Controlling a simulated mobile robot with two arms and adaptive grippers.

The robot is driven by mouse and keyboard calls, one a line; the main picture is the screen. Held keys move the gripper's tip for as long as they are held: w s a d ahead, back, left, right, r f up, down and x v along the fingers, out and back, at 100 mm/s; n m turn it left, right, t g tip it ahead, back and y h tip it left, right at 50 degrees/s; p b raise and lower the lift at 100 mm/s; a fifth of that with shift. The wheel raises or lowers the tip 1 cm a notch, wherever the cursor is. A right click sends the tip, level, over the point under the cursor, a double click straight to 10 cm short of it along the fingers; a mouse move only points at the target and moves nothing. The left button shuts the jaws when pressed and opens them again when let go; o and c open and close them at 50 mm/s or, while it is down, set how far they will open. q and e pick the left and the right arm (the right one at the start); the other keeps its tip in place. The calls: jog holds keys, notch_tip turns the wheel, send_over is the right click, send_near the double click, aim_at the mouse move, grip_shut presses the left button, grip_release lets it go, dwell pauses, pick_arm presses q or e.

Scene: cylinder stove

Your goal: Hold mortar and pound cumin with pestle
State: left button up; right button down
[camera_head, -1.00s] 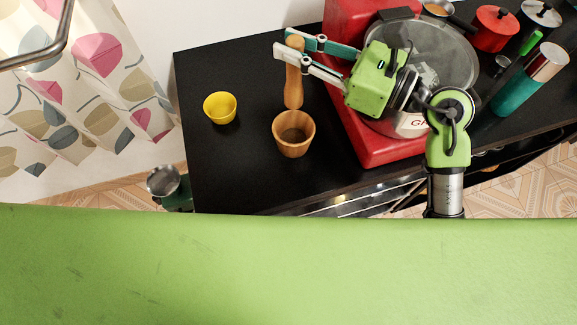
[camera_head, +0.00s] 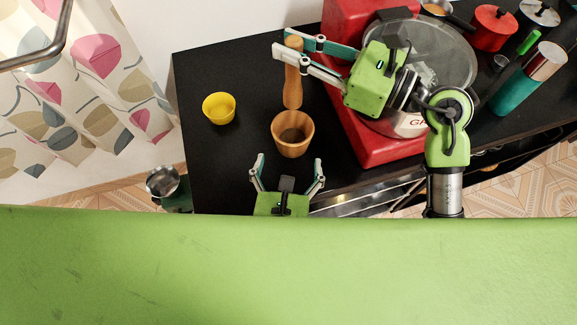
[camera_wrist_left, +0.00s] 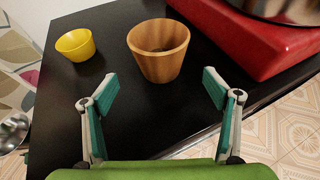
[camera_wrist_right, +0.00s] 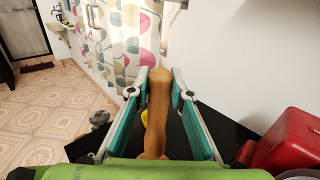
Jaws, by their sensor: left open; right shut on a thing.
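The wooden mortar (camera_head: 292,136) stands upright on the black counter; it also shows in the left wrist view (camera_wrist_left: 159,58), ahead of my left fingers. My left gripper (camera_head: 287,168) is open and empty at the counter's front edge, just short of the mortar and apart from it. My right gripper (camera_head: 292,42) is shut on the wooden pestle (camera_head: 293,85) near its top. The pestle hangs upright just behind the mortar in the head view; it also shows in the right wrist view (camera_wrist_right: 158,105). The cumin cannot be made out inside the mortar.
A yellow bowl (camera_head: 219,108) stands left of the mortar. A red appliance (camera_head: 372,150) with a glass lid is to the right. A metal cup (camera_head: 162,181) is off the counter's left front corner. The counter (camera_head: 235,165) is clear between bowl and front edge.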

aim_at(294, 129)
pick_arm(q)
jog(key=x, duration=1)
jog(key=shift+w, duration=0.3)
jog(key=shift+c, duration=0.5)
jog(key=c, duration=1.4)
